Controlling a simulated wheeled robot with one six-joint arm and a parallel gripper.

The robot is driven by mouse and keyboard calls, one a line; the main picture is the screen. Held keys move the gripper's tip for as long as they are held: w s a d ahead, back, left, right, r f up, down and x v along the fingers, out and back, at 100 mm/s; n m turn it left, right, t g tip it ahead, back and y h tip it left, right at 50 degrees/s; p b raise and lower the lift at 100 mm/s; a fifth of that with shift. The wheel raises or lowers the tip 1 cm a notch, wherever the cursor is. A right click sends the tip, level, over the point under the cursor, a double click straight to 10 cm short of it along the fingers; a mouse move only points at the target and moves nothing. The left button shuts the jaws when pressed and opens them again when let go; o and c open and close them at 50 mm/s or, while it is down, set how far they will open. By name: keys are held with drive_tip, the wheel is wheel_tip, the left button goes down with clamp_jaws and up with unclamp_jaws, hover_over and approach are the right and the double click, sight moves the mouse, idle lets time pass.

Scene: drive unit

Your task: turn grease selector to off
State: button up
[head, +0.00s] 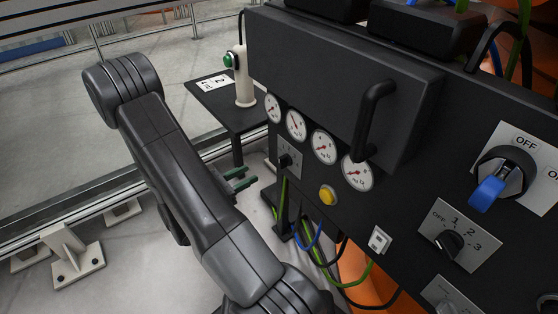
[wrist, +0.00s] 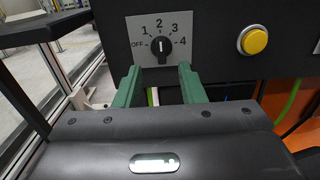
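A small grey plate with a black selector knob (wrist: 160,46) is straight ahead in the wrist view. It is marked OFF, 1, 2, 3 and 4, and the knob appears to point up at 2. It also shows in the head view (head: 285,160), below the gauges. No word naming it as grease can be read. My gripper (wrist: 160,67) has its two green fingers apart with nothing between them. The fingertips sit just below the knob in the picture and seem short of the panel. In the head view my gripper (head: 238,179) is left of the plate.
A yellow button (wrist: 253,41) is right of the plate. Another selector (head: 450,243) marked OFF, 1, 2, 3 and a blue-handled switch (head: 487,193) are farther right. Several gauges (head: 322,146) sit above. Cables (head: 318,240) hang below. A black shelf (head: 232,112) juts out at left.

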sight(279, 159)
drive_tip(key=b+x, duration=0.2)
drive_tip(key=x, duration=1)
drive_tip(key=shift+b, duration=0.35)
drive_tip(key=shift+s, duration=0.1)
clamp_jaws()
